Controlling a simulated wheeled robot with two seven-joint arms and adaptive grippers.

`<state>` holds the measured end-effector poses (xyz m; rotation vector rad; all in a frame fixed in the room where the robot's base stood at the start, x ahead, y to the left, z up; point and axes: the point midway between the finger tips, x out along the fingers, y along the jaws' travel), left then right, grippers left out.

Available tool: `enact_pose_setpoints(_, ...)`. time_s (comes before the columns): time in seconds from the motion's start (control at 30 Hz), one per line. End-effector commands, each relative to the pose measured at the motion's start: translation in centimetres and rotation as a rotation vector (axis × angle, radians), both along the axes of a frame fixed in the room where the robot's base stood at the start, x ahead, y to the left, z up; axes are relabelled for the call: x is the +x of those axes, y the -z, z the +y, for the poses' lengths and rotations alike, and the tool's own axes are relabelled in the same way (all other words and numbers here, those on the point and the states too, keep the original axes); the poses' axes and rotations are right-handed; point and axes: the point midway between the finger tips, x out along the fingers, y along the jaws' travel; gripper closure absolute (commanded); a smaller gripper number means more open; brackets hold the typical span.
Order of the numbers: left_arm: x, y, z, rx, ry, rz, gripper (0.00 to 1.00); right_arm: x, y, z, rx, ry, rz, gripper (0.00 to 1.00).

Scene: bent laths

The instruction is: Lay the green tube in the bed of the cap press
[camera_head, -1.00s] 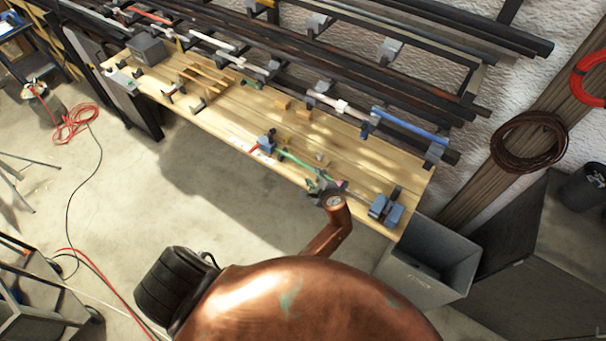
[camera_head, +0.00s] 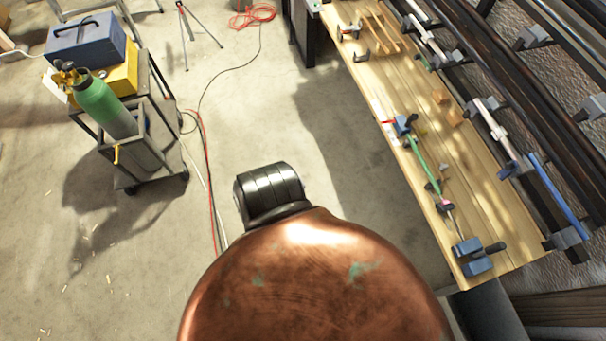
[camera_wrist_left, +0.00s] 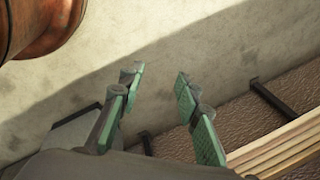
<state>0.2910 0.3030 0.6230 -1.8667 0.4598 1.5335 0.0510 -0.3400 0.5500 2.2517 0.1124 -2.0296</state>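The thin green tube (camera_head: 421,157) shows in the head view above the wooden bench, running lengthwise near its front edge. Its far end is by a small blue fixture (camera_head: 403,125), its near end by a small dark fixture (camera_head: 444,207). A larger blue two-block fixture (camera_head: 472,254) stands at the bench's near end. I cannot tell which fixture is the cap press. My left gripper (camera_wrist_left: 160,80) shows only in the left wrist view, its green-padded fingers apart with nothing between them. Neither the tube nor a press can be made out there. My right gripper is not in view.
The bench (camera_head: 470,170) lies along the right of the head view, with racks of dark bars (camera_head: 500,75) behind it. A cart with a green cylinder (camera_head: 105,105) stands at left. Hoses and cables cross the floor. The floor between cart and bench is mostly open.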

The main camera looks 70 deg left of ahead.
Motion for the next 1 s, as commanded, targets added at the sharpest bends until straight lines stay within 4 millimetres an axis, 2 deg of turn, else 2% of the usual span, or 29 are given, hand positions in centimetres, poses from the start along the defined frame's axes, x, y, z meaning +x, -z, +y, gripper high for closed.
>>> enact_pose_setpoints(0.03,-5.0,2.3,0.7,-0.052,-0.092,0.034,0.69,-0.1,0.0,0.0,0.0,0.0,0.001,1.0)
enact_pose_setpoints(0.1,-10.5,4.4,1.4,-0.118,-0.226,0.058,0.69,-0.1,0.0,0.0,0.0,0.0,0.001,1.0)
enact_pose_setpoints(0.2,-17.0,6.1,2.3,-0.181,-0.397,0.081,0.69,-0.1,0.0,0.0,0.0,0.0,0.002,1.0)
enact_pose_setpoints(0.33,-22.2,7.1,3.3,-0.218,-0.546,0.092,0.69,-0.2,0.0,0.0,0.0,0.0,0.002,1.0)
enact_pose_setpoints(0.4,-23.6,7.2,3.6,-0.227,-0.586,0.092,0.69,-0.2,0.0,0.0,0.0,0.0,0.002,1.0)
enact_pose_setpoints(0.47,-24.1,7.3,3.7,-0.23,-0.603,0.092,0.69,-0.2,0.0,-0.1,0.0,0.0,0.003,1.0)
enact_pose_setpoints(0.77,-24.2,7.4,3.7,-0.229,-0.605,0.093,0.69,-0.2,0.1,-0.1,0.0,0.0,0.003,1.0)
enact_pose_setpoints(0.87,-24.2,8.0,3.7,-0.229,-0.605,0.093,0.69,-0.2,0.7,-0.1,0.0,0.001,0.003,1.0)
enact_pose_setpoints(1.0,-24.2,10.3,3.7,-0.23,-0.603,0.094,0.69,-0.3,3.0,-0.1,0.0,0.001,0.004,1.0)
